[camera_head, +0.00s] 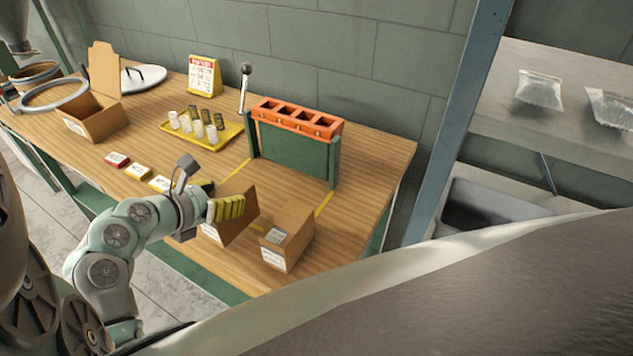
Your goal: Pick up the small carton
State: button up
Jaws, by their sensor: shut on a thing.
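My gripper (222,207) is over the front of the wooden workbench, with ribbed yellow finger pads. It is shut on a small brown carton (246,212), which looks tilted. The fingers cover part of this carton, and a white label shows low on its left side. A second small brown carton (290,238) with pale labels stands just to the right, close to the held one. I cannot tell whether the held carton touches the bench.
An orange rack on a green stand (297,119) with a lever stands behind the cartons. A yellow tray (201,130) holds several small cylinders. An open cardboard box (96,117) is at the left. Bare bench (375,150) shows at right.

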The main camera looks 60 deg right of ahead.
jog(key=s+a+r+b, duration=0.1)
jog(key=s+a, duration=0.4)
jog(key=a, duration=0.6)
jog(key=shift+r, duration=0.2)
